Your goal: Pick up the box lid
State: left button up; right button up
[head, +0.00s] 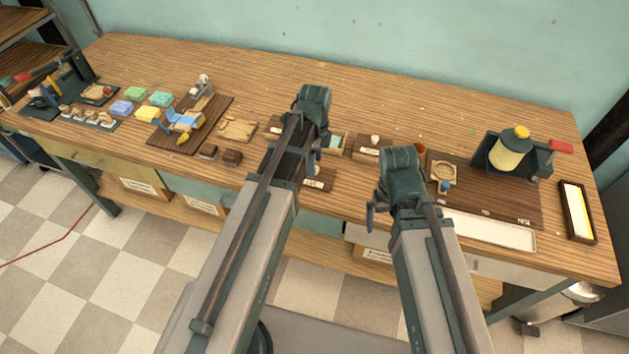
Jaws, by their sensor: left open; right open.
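I cannot surely tell which piece is the box lid. A small open wooden box (346,147) with something pale green inside stands at mid-table, partly hidden by my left arm. A flat light wooden piece (238,130) lies left of that arm. My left gripper (314,160) hangs over the middle of the bench, mostly hidden by its own arm, open and apparently empty. My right gripper (371,213) is above the front edge, right of the left one, open with nothing visible in it.
The long wooden workbench (420,95) is clear along its back. Coloured soap bars (150,114) and a dark board with tools (190,122) lie left.

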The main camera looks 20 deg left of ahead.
pick_arm(q)
notch_tip(320, 180, down, 2)
jog(key=shift+b, duration=0.45)
jog(key=shift+r, duration=0.15)
pick_arm(e)
jog(key=shift+f, duration=0.85)
pick_arm(q)
jog(key=shift+c, duration=0.3)
grip_shut()
jog(key=shift+r, duration=0.1)
pick_arm(e)
jog(key=shift+r, duration=0.1)
